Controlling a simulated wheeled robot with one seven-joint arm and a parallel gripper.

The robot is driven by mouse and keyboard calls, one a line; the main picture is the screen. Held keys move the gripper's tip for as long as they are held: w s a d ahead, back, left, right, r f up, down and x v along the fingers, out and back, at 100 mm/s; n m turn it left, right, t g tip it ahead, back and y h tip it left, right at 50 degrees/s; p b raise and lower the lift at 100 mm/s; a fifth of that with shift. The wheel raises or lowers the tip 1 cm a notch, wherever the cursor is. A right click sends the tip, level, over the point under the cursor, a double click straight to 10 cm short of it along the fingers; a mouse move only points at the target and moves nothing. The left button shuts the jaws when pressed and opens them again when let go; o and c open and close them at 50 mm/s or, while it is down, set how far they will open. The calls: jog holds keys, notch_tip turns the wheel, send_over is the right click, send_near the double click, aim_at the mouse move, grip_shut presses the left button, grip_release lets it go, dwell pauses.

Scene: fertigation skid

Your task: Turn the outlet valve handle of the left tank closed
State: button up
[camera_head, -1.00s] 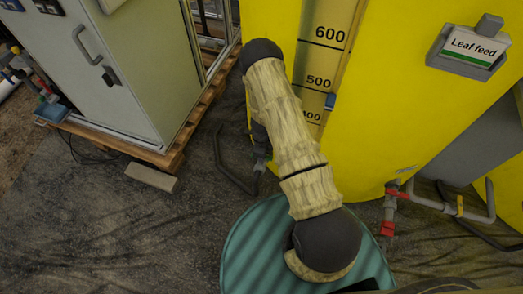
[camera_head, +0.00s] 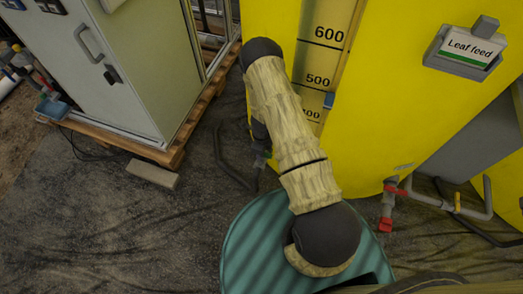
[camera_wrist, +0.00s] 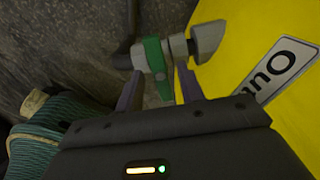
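In the wrist view, a green valve handle (camera_wrist: 156,68) sits on a grey valve and pipe fitting (camera_wrist: 208,40) in front of a yellow tank (camera_wrist: 285,125). My gripper (camera_wrist: 158,76) is open, with one finger on each side of the green handle. I cannot tell whether either finger touches it. In the head view, the yellow tank (camera_head: 275,25) with a level scale stands behind my arm.
A red-handled valve (camera_head: 386,224) and grey pipe stand low at the right. A "Leaf feed" sign (camera_head: 470,50) is on the yellow wall. A cabinet (camera_head: 130,75) on a pallet and a loose block (camera_head: 152,176) are left.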

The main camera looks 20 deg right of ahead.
notch_tip(320, 180, up, 17)
jog(key=p, duration=0.6)
jog(key=shift+r, duration=0.2)
dwell(0.4)
jog(key=s+a+r+n+t+y, duration=0.1)
jog(key=s+r+n, duration=0.1)
jog(key=r+n, duration=0.55)
jog(key=s+a+r+n, duration=0.15)
jog(key=r+n, duration=0.35)
jog(key=r, duration=0.6)
jog(key=s+d+r+n+t+h, duration=0.1)
jog(key=s+d+r+n+t, duration=0.1)
jog(key=s+r+n, duration=1)
notch_tip(320, 180, up, 30)
jog(key=p, duration=3)
jog(key=shift+w+a+f+n, duration=0.15)
jog(key=shift+w+a+n, duration=0.1)
jog(key=shift+w+n, duration=0.2)
